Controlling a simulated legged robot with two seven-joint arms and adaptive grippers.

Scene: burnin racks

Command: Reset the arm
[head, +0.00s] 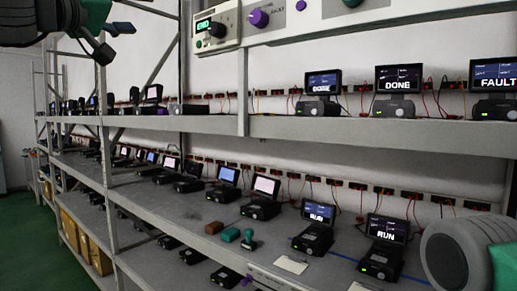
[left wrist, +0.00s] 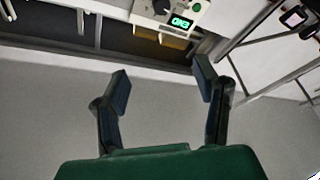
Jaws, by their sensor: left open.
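My left gripper (head: 106,42) is at the top left of the head view, raised in front of the upper part of the rack. In the left wrist view its two fingers (left wrist: 161,82) are spread wide apart with nothing between them. Beyond them are a pale grey surface and, at the top, a panel with a green lit display (left wrist: 180,21). A rounded grey and green link of my right arm fills the lower right corner of the head view. My right gripper is not visible.
A long grey rack has an upper shelf (head: 330,131) and a lower shelf (head: 345,246), both lined with small black devices with screens. A control panel (head: 222,26) reading END is at the top. Upper right screens read DONE and FAULT (head: 494,76). Green floor (head: 40,245) is clear at left.

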